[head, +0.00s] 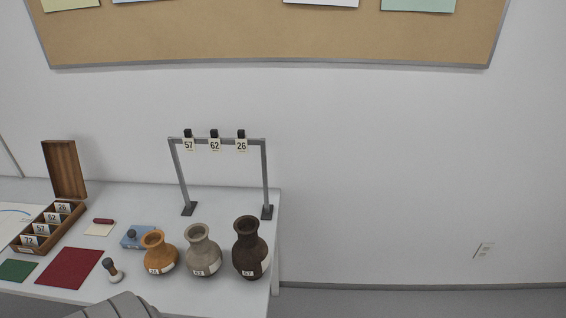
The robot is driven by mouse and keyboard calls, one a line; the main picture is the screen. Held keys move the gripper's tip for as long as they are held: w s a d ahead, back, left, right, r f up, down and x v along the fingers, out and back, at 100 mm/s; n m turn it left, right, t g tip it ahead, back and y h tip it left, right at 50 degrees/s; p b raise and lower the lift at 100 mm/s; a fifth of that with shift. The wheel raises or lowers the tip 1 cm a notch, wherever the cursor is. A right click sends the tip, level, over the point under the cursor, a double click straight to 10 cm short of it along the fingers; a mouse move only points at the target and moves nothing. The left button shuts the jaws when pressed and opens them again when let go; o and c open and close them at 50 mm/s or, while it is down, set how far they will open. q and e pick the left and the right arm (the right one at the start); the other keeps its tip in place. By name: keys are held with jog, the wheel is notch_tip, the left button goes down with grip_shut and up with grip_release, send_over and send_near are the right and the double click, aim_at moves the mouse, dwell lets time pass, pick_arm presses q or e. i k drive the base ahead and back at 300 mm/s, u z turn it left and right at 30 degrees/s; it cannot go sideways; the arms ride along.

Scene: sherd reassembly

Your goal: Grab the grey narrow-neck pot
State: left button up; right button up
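The grey narrow-neck pot (203,254) stands upright on the white table, near its right end. It has a round belly, a flared rim and a small white number label low on its front. It is between an orange-brown pot (158,256) on its left and a taller dark brown pot (249,252) on its right, each also labelled. Neither of my grippers is in view, and nothing is holding the pot.
A grey metal frame (216,142) with tags 57, 62 and 26 stands behind the pots. Left are a compartmented wooden box (50,224), dark red mat (70,268), stamp-like tool (112,270) and blue object (139,237). The table (277,225) ends right of the pots.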

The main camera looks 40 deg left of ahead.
aim_at(204, 257)
jog(key=i, duration=1.75)
jog(key=u, duration=3.25)
